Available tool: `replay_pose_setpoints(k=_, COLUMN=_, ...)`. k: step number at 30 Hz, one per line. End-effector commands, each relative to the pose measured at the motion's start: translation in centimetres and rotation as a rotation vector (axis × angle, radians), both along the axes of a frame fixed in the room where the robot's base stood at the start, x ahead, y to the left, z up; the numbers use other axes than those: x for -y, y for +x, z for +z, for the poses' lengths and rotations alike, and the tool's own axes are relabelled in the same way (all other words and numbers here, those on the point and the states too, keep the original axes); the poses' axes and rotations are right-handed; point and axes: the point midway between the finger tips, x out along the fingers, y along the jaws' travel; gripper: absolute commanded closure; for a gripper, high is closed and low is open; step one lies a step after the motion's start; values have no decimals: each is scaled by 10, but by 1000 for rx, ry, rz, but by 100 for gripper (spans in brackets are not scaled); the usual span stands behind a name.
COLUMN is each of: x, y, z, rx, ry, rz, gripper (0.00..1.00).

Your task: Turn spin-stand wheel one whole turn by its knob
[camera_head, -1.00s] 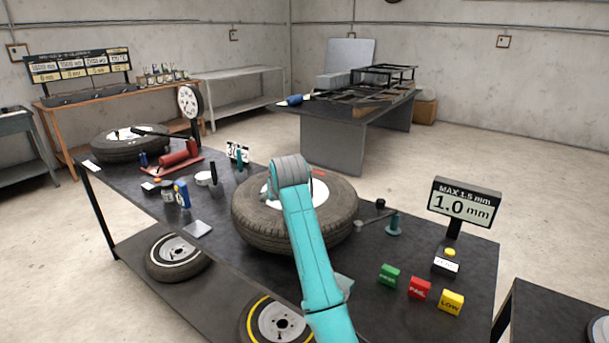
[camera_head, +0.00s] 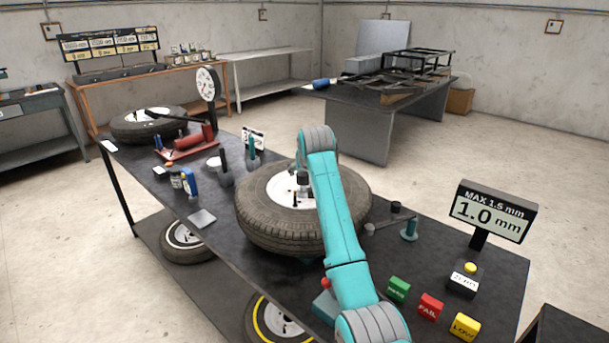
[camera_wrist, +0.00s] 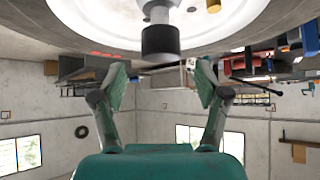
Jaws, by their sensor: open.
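The spin-stand wheel (camera_head: 258,225) is a black tyre with a white rim lying flat on the dark bench. A dark cylindrical knob (camera_head: 303,178) stands up from its white hub area. In the wrist view the knob (camera_wrist: 160,42) hangs from the pale wheel face (camera_wrist: 250,28) at the top of the picture. My gripper (camera_wrist: 161,82) is open, with one teal finger on each side below the knob in that picture. Nothing shows between the fingertips, and contact with the knob cannot be told. In the head view my arm hides the gripper and the wheel's right part.
A gauge display (camera_head: 490,213) reads 1.0 mm at the right. Green (camera_head: 398,289), red (camera_head: 430,306) and yellow (camera_head: 464,327) blocks lie near the front edge. A teal stand (camera_head: 409,230) is right of the wheel. Small bottles and tools stand to the left.

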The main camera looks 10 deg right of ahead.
Motion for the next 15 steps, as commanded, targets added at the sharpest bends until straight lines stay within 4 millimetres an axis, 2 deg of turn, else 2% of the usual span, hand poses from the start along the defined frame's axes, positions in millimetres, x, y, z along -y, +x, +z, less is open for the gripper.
replay_pose_setpoints(k=6, x=2, y=23, z=-22, rx=-1, ry=0, rz=0, gripper=26)
replay_pose_setpoints(k=15, x=3, y=36, z=-35, rx=0, ry=0, rz=0, gripper=26)
